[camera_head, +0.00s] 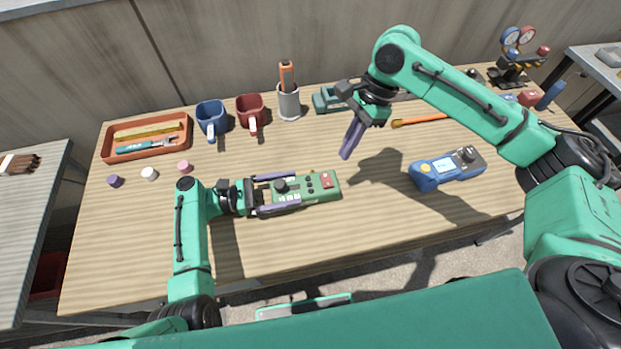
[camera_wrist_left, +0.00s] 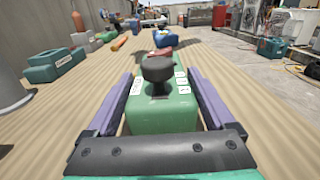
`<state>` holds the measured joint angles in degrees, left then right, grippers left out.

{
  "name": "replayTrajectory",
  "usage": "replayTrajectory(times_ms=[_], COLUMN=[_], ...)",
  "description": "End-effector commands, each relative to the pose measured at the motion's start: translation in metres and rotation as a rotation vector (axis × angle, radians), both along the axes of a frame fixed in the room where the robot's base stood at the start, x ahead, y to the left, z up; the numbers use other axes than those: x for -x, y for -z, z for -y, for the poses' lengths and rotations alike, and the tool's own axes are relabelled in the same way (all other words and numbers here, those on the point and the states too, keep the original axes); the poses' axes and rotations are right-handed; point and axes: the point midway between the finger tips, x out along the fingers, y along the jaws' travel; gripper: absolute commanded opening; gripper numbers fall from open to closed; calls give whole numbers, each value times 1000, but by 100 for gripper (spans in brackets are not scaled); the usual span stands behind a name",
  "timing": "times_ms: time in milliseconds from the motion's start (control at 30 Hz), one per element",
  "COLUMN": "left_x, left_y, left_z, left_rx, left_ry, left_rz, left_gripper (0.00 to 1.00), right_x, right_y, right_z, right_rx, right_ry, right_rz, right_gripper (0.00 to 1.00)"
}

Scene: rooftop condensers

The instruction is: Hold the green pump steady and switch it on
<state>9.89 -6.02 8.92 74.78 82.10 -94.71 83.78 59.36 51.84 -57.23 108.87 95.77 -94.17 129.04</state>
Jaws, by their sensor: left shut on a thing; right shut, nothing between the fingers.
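The green pump (camera_head: 312,194) lies on the wooden table, with a dark knob near its left end and a red part with a yellow button at its right end. My left gripper (camera_head: 277,191) is shut on the pump, one purple finger along each long side. In the left wrist view the pump (camera_wrist_left: 160,112) sits between the fingers, with its black knob facing up. My right gripper (camera_head: 347,153) is shut and empty, held above the table, up and to the right of the pump's right end.
A blue device (camera_head: 447,169) lies to the right. Along the back stand an orange tray (camera_head: 147,152), two mugs, a grey cup (camera_head: 288,103) and a teal object (camera_head: 328,100). Small caps lie at left. A gauge set (camera_head: 515,62) stands at the far right corner. The front table is clear.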

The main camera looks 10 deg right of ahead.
Motion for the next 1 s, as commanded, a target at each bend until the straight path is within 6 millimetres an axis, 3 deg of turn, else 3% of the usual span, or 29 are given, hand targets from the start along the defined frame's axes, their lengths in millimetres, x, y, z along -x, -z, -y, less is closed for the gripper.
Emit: replayTrajectory(times_ms=[167, 600, 800, 1000], left_x=[0, 0, 0, 0], left_y=[0, 1, 1, 1], left_z=[0, 0, -1, -1], left_rx=[-2, -2, -2, -3], left_ry=[0, 0, 0, 0], left_rz=[-1, -1, -1, -1], left_gripper=[0, 0, 0, 0], right_x=[1, 3, 3, 2], right_y=[-1, -13, -20, -27], right_z=[4, 25, 37, 47], right_rx=[-108, -511, -575, -538], right_ry=[-267, -1442, -1957, -2334], right_rz=[98, 774, 1175, 1489], right_gripper=[0, 0, 0, 0])
